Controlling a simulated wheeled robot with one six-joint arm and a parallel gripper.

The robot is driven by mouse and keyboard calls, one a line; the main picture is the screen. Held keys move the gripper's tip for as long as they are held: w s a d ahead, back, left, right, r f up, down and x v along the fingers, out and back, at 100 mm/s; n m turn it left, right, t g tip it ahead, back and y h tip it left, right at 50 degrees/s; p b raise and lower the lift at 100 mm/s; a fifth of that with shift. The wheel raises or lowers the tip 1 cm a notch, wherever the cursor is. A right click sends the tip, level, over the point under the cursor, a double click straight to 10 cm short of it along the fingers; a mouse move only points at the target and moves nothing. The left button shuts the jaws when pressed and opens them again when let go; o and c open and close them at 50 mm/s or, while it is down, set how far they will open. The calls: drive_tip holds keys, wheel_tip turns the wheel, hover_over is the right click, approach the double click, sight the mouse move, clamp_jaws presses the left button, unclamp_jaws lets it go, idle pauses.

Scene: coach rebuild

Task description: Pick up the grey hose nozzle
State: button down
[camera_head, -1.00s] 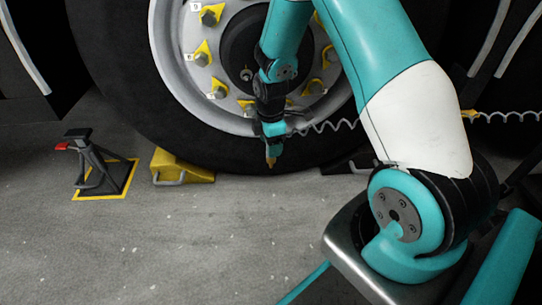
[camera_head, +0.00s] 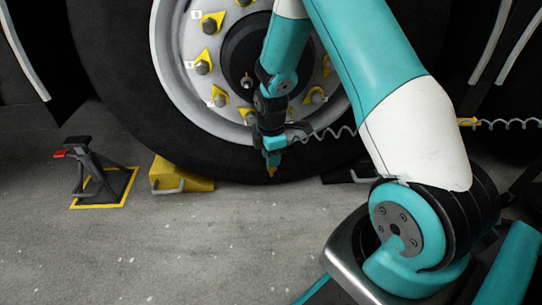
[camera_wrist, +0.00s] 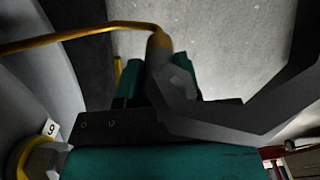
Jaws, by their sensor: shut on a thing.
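My gripper (camera_head: 271,163) points down in front of the lower part of the large wheel in the head view. It is shut on the grey hose nozzle (camera_head: 298,132), whose grey body shows at its right side, with a coiled grey hose (camera_head: 335,132) leading right. In the wrist view, the grey nozzle (camera_wrist: 180,90) lies between the teal fingers (camera_wrist: 157,78). An orange-yellow part at its upper end joins a thin tube curving left. A broad grey arm of it runs to the right, close to the camera. The gripper hides part of the nozzle in the head view.
The wheel's black tyre (camera_head: 120,110) and rim with yellow-marked nuts (camera_head: 210,23) stand close behind my gripper. A yellow wheel chock (camera_head: 180,174) and a black jack stand (camera_head: 90,172) stand at left. The grey floor (camera_head: 170,250) in front is clear.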

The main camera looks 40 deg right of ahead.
wheel_tip(320, 180, up, 4)
drive_tip(key=p, duration=0.3)
drive_tip(key=s+a+p, duration=0.6)
drive_tip(key=s+a, duration=0.4)
drive_tip(key=s, duration=0.5)
drive_tip(key=shift+r+p, duration=2)
drive_tip(key=shift+p, duration=0.15)
drive_tip(key=shift+w, duration=0.1)
